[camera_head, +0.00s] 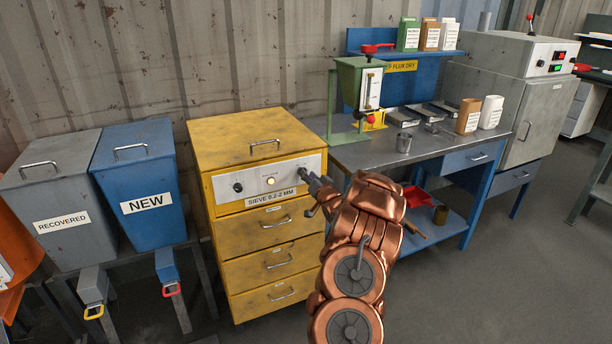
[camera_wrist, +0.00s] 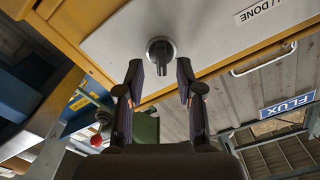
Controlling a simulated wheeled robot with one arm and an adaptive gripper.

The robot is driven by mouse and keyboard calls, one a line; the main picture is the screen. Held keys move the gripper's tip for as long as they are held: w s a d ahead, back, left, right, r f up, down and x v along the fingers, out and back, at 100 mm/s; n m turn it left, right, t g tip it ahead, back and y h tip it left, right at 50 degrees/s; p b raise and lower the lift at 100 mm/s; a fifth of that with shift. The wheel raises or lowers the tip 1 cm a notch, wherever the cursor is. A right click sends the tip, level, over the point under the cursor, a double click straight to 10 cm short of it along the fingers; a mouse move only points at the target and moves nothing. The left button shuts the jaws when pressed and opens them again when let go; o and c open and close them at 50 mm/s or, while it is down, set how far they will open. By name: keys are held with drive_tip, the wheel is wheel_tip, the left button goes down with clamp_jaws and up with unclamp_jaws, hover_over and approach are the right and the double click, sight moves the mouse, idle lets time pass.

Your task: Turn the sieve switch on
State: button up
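The yellow sieve cabinet (camera_head: 255,140), labelled "SIEVE 0.2-2 MM", stands in the middle of the head view. Its pale front panel (camera_head: 252,189) carries a dark knob (camera_head: 238,188) at left, a glowing round light (camera_head: 270,181) in the middle and another dark knob (camera_head: 303,172) at right. My gripper (camera_head: 309,181) is at the right knob. In the wrist view this dark knob (camera_wrist: 161,52) has a raised grip bar, upright in the picture. My gripper (camera_wrist: 159,76) is open, its fingertips either side of the knob's line; I see no contact and cannot tell the remaining depth.
A blue "NEW" bin (camera_head: 135,180) and a grey "RECOVERED" bin (camera_head: 55,190) stand left of the cabinet. A workbench (camera_head: 370,150) with a green device (camera_head: 350,85) stands close at right. Cabinet drawers (camera_head: 278,260) with protruding handles lie below the panel.

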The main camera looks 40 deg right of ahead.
drive_tip(key=v, duration=1)
drive_tip(key=shift+w+a, duration=0.1)
drive_tip(key=shift+a, duration=0.15)
idle(0.3)
